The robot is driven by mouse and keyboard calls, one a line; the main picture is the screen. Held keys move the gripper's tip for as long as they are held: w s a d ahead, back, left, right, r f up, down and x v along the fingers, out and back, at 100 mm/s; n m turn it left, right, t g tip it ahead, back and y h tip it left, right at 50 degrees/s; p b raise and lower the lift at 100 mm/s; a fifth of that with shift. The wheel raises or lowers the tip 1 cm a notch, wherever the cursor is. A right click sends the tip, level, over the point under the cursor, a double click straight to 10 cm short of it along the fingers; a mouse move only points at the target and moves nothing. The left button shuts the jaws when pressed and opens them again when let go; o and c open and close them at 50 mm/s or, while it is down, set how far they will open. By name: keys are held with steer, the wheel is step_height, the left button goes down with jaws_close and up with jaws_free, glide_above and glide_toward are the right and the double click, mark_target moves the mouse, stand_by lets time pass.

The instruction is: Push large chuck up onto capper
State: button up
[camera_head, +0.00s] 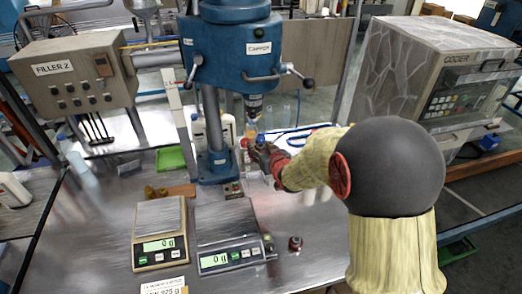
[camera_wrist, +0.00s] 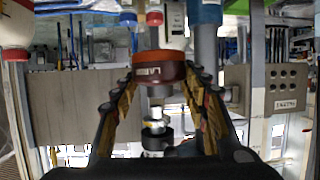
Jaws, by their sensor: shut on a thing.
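My gripper (camera_head: 262,152) is shut on the large chuck, a dark red-brown ring with an orange rim. The chuck (camera_wrist: 159,69) sits between both fingertips in the wrist view, which is upside down. In the head view the gripper mostly hides it. The blue capper (camera_head: 238,50) stands at the back centre. Its metal and black spindle (camera_head: 253,104) points down, and the gripper is below it. The spindle also shows past the chuck in the wrist view (camera_wrist: 154,128). I cannot tell whether chuck and spindle are lined up or touching.
Two scales (camera_head: 160,228) (camera_head: 226,232) stand on the metal table in front. A small dark red part (camera_head: 295,243) lies right of them. Bottles (camera_head: 228,130) stand close behind the gripper. The filler panel (camera_head: 70,77) is left and the coder (camera_head: 440,75) right.

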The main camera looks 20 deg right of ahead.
steer(key=w+d+p, duration=0.1)
steer(key=w+d, duration=0.1)
steer(key=w, duration=0.8)
steer(key=shift+w+r, duration=0.25)
steer(key=shift+w, duration=0.05)
steer(key=shift+d, duration=0.1)
steer(key=shift+r, duration=0.2)
steer(key=shift+s+r+p, duration=0.1)
steer(key=shift+r+p, duration=0.4)
steer(key=shift+r, duration=0.15)
steer(key=shift+r, duration=0.6)
stand_by(1.8)
steer(key=shift+c, duration=0.7)
steer(key=o, duration=1.7)
steer(key=shift+c, duration=0.2)
